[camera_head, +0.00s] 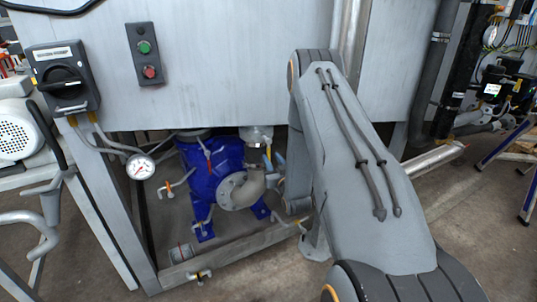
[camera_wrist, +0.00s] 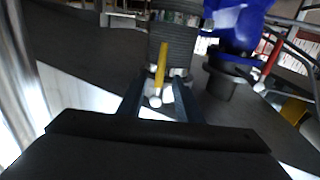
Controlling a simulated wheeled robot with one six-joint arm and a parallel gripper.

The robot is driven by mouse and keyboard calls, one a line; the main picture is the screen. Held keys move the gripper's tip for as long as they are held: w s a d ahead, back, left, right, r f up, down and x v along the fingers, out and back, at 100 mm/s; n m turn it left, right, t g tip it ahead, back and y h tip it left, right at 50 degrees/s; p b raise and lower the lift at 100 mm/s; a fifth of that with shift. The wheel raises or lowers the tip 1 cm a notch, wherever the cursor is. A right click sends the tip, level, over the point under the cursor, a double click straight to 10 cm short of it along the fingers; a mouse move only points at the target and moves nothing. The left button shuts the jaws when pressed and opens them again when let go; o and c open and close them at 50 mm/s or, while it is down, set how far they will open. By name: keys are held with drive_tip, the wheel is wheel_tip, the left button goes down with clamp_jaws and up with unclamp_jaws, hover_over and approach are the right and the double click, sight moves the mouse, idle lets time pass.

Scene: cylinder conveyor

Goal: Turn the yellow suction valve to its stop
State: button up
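The yellow valve handle (camera_wrist: 161,64) shows in the wrist view, upright in the picture, in front of a dark ribbed pipe (camera_wrist: 174,40). A pale metal fitting (camera_wrist: 155,98) lies below it, between the fingers. My gripper (camera_wrist: 159,84) is open, with a finger on each side of the handle's lower end and visible gaps. I cannot tell how deep the handle lies between the fingers. In the head view a small yellow piece (camera_head: 268,153) shows beside the blue pump (camera_head: 211,172). My arm hides most of the gripper there.
A grey cabinet (camera_head: 230,60) with a rotary switch (camera_head: 64,79) and a green and red button box (camera_head: 146,53) hangs over the pump. A pressure gauge (camera_head: 140,166) stands left of it. Frame rails run below. A steel pipe (camera_head: 434,158) lies to the right.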

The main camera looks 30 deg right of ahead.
sight(269, 154)
drive_tip(key=shift+w+d, duration=0.2)
drive_tip(key=shift+w, duration=1.1)
drive_tip(key=shift+w+d, duration=0.2)
drive_tip(key=shift+w, duration=1.05)
clamp_jaws()
